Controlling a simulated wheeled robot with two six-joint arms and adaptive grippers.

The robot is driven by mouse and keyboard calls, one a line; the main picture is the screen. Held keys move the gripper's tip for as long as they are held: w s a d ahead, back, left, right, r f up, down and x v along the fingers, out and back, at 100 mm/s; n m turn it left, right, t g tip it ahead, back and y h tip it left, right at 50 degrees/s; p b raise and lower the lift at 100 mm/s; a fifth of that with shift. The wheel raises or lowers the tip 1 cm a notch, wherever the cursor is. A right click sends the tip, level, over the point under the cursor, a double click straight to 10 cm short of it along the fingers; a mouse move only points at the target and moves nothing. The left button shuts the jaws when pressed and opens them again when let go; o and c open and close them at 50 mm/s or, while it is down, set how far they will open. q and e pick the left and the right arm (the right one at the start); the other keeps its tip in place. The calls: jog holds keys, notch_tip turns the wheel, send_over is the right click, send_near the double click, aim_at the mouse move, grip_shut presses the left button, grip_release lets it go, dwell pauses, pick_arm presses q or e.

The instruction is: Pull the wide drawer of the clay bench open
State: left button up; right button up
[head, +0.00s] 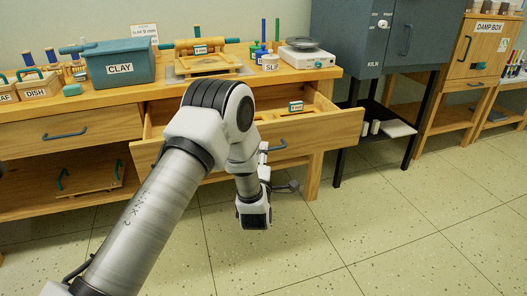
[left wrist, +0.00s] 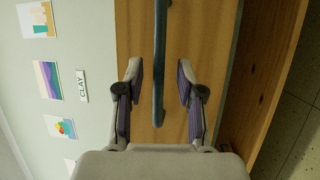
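The wide drawer (head: 330,130) of the wooden clay bench (head: 313,178) stands partly open in the head view; its inside shows behind the front board. Its blue bar handle (head: 277,147) is partly hidden by my left arm. In the left wrist view the handle (left wrist: 160,50) runs between the two fingers of my left gripper (left wrist: 160,75), near one end of the bar. The fingers are open, with a gap on each side of the bar. In the head view my left wrist hides most of the gripper. My right gripper is not in view.
A small labelled block (head: 296,106) lies in the drawer. A closed drawer (head: 62,137) is to its left. A clay bin (head: 118,65), roller board (head: 205,66) and scale (head: 307,56) stand on top. A kiln on a dark stand (head: 338,150) is right. Floor in front is clear.

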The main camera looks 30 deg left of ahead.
pick_arm(q)
jog(key=v, duration=1)
jog(key=shift+s, duration=0.2)
jog(key=shift+d, duration=0.1)
jog(key=s+d+f+m+g+h, duration=0.1)
jog(key=s+f+m+g+h, duration=0.2)
jog(key=f, duration=0.4)
jog(key=s+d+f+m+g+h, duration=0.1)
jog(key=s+f+m+g, duration=0.1)
jog(key=s+f, duration=0.4)
jog(key=s+d+f+m+g+h, duration=0.1)
jog(key=s+f+m+g, duration=0.2)
jog(key=f, duration=0.5)
jog(key=s+d+f+m+g+h, duration=0.25)
jog(key=s+f+m+g, duration=0.2)
jog(key=s+m, duration=0.4)
jog(key=s+d+f+m+g+h, duration=0.25)
jog(key=s+m+g, duration=0.25)
jog(key=s, duration=0.6)
notch_tip(320, 180, up, 28)
jog(key=y+p, duration=0.1)
jog(key=p, duration=2.7)
jog(key=shift+d, duration=0.4)
